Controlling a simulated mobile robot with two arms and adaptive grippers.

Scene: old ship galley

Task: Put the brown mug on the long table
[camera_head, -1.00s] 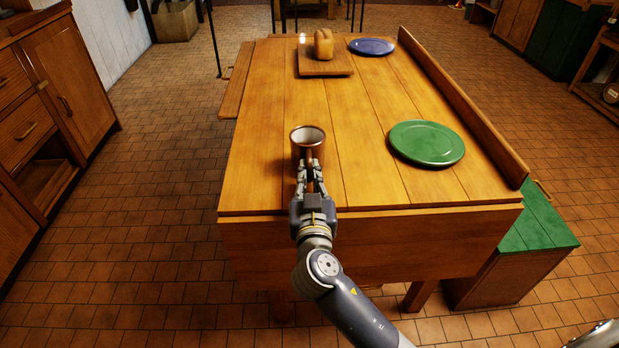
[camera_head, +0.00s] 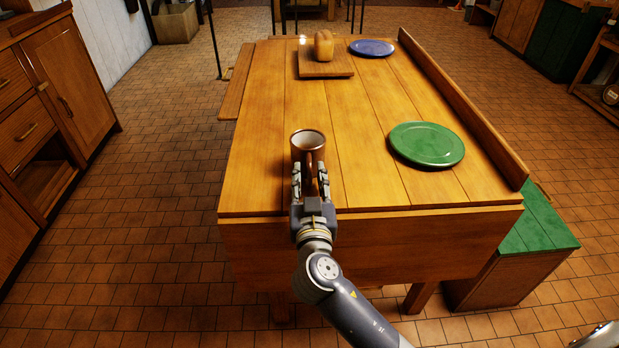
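The brown mug (camera_head: 308,146) has a pale inside and is upright at the near end of the long wooden table (camera_head: 360,110). It appears to stand on the tabletop, though its base is partly hidden by my gripper. Its handle faces me. My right gripper (camera_head: 310,176) is just on the near side of the mug, over the table's front edge. Its fingers are spread to either side of the handle, with gaps showing. My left gripper is not in view.
A green plate (camera_head: 426,144) lies to the right of the mug. A loaf (camera_head: 323,45) on a cutting board (camera_head: 338,69) and a blue plate (camera_head: 372,46) are at the far end. A green-topped bench (camera_head: 540,222) stands at the right. The table's middle is clear.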

